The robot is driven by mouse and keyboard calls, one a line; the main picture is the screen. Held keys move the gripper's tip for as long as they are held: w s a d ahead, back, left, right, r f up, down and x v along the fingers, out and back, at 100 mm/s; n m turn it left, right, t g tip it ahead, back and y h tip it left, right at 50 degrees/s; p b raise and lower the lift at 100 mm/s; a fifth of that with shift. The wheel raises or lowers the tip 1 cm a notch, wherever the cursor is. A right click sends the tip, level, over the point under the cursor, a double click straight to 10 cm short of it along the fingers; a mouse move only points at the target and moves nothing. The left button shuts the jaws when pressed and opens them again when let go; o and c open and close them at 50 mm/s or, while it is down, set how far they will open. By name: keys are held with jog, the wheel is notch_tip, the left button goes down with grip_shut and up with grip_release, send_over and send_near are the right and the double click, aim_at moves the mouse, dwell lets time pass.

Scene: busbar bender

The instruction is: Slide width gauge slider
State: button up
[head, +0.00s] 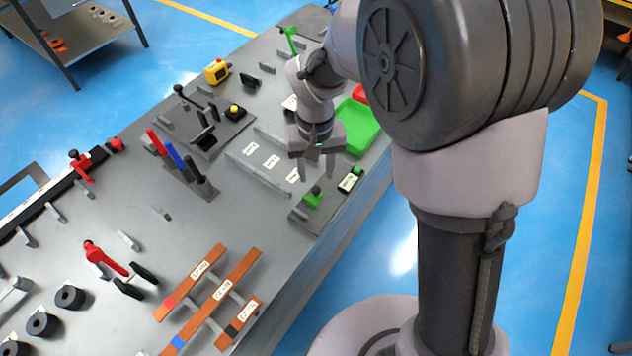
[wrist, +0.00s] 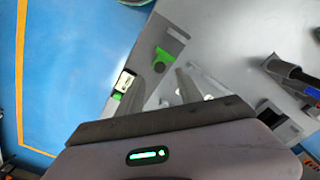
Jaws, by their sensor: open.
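The width gauge slider (head: 312,199) is a green block with a dark knob on top, on a grey gauge plate (head: 297,214) at the near right edge of the bench. The slider also shows in the wrist view (wrist: 163,55), beyond the fingertips. A small white display with a green part (head: 350,181) is at the plate's right end; it shows in the wrist view too (wrist: 125,82). My gripper (head: 315,172) is open and empty, pointing down above and behind the slider, apart from it. In the wrist view, its two fingers (wrist: 160,88) are spread below the slider.
A green tray (head: 357,128) lies behind my gripper at the bench edge. Labelled slots (head: 270,163) and upright red, blue and dark handles (head: 180,163) stand to the left. Copper bars (head: 222,290) lie at the front. Bare bench surface lies left of the gauge.

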aim_at(316, 188)
notch_tip(316, 188, down, 6)
jog(key=shift+f+b, duration=0.1)
jog(key=shift+b, duration=0.75)
grip_shut()
dwell(0.7)
